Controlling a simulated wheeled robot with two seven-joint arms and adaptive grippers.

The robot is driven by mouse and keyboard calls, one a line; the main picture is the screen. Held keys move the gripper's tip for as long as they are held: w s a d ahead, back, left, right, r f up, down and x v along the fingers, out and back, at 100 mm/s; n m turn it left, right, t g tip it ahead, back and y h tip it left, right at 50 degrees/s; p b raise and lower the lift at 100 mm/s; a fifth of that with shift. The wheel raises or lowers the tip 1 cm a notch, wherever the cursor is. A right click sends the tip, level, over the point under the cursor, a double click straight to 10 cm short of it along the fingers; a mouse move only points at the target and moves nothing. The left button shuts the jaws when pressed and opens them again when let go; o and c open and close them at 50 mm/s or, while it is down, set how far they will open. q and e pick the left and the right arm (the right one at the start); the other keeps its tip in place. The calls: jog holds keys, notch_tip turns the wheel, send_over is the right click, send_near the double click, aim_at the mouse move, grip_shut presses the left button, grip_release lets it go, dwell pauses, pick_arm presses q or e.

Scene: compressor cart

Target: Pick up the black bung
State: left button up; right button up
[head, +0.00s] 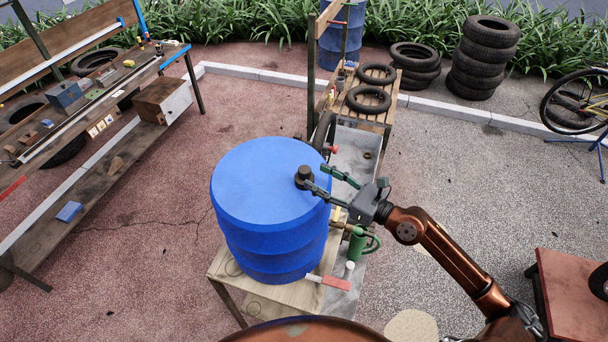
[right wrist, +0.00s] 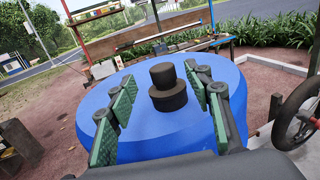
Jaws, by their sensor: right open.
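The black bung (head: 303,177) stands upright on the top of the blue drum (head: 258,180), near its right edge in the head view. In the right wrist view the bung (right wrist: 166,88) shows a narrower knob on a wider base, on the blue top (right wrist: 150,143). My right gripper (head: 324,178) is open, coming in from the right. In the right wrist view its green-padded fingers (right wrist: 165,120) spread to either side, with the bung between and slightly beyond them. I cannot tell whether either finger touches it. My left gripper is not in view.
The drum stands on a wooden cart (head: 222,262). A red-handled tool (head: 328,282) and a green part (head: 357,244) lie close below my right gripper. A bench with tools (head: 75,100) is at the left. Stacked tyres (head: 484,57) stand at the back right.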

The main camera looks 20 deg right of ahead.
aim_at(305, 169)
jog(key=p+x, duration=0.2)
jog(key=x, duration=0.3)
jog(key=shift+w+r, duration=0.15)
jog(key=shift+w, duration=0.1)
jog(key=shift+w+a, duration=0.15)
jog(key=shift+w, duration=0.1)
jog(key=shift+s, duration=0.1)
jog(key=shift+c, duration=0.4)
grip_shut()
